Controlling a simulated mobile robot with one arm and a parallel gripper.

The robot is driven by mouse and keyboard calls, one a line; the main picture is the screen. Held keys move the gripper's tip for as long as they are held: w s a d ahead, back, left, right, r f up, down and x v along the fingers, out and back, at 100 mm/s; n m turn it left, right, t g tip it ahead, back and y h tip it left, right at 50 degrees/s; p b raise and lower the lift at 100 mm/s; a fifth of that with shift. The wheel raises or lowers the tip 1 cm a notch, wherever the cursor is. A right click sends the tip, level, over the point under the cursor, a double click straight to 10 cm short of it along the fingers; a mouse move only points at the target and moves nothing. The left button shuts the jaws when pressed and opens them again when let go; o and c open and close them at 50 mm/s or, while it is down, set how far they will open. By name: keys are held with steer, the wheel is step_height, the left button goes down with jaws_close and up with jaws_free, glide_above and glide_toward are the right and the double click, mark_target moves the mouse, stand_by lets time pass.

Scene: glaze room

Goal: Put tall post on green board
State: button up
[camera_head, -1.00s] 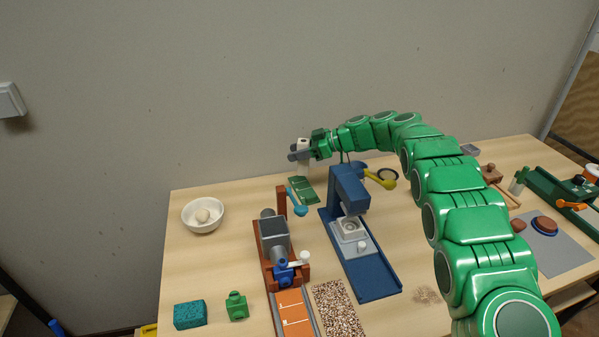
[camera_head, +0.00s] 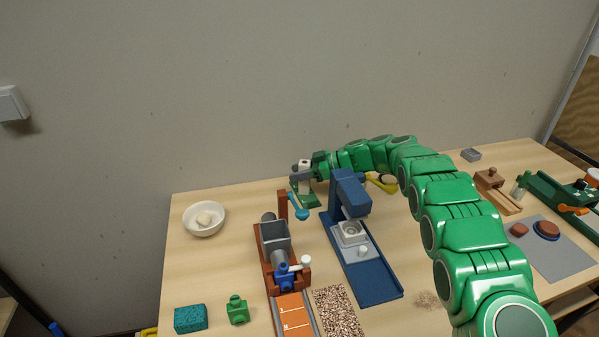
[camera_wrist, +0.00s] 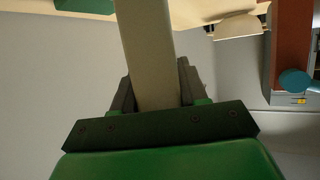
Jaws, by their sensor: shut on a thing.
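My gripper (camera_head: 301,170) is shut on a pale, cream-coloured tall post (camera_head: 304,186), at the back of the table. In the wrist view the post (camera_wrist: 148,50) runs between the two jaws (camera_wrist: 155,90) and past the frame's top edge. In the head view it looks upright, its top showing just above the jaws. The green board (camera_head: 308,203) lies directly below, partly hidden by the post and the blue ladle. The post's foot is over or on the board; I cannot tell whether it touches.
A brown upright (camera_head: 283,205) with a blue ladle (camera_head: 298,210) stands close in front of the board. A blue press (camera_head: 350,192) stands to the right, a white bowl (camera_head: 203,226) to the left. The table between bowl and brown upright is clear.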

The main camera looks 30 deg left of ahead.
steer(key=o, duration=1.2)
steer(key=shift+d+r, duration=0.1)
steer(key=shift+r, duration=0.05)
steer(key=v, duration=1.2)
steer(key=shift+w, duration=0.15)
